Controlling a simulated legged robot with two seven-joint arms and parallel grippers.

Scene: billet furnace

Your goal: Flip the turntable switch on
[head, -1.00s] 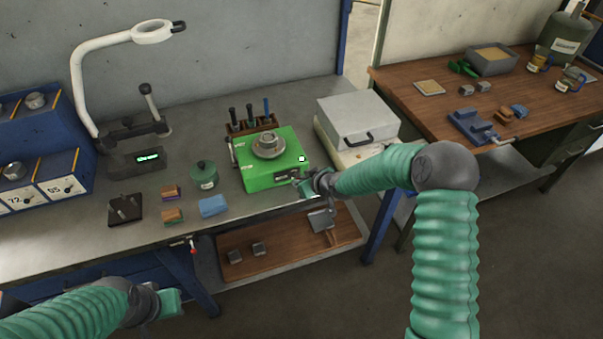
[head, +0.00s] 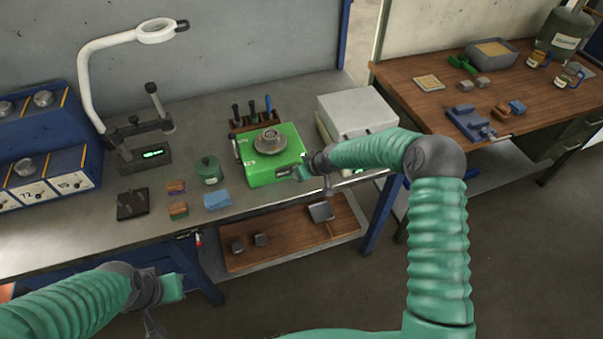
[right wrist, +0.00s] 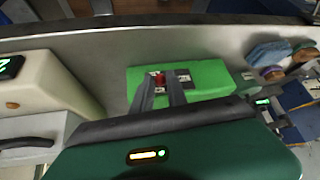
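The turntable is a green box (head: 262,177) with a round grey metal disc (head: 270,142) on top, near the bench's front edge. My right gripper (head: 301,173) is at its front right corner in the head view and hides part of that corner. In the right wrist view, the green box (right wrist: 205,80) lies beyond my gripper (right wrist: 161,80), whose two fingers are a little apart. A small red part (right wrist: 159,78), apparently the switch, shows between the fingertips; contact cannot be told. My left gripper (head: 174,288) is low in front of the bench, away from the turntable; its fingers are unclear.
A tool rack (head: 255,123) stands behind the turntable. A grey-lidded box (head: 355,112) stands close on its right. A green pot (head: 209,170) and a blue cloth-like block (head: 217,200) are on its left. A lower shelf (head: 285,240) lies beneath the bench.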

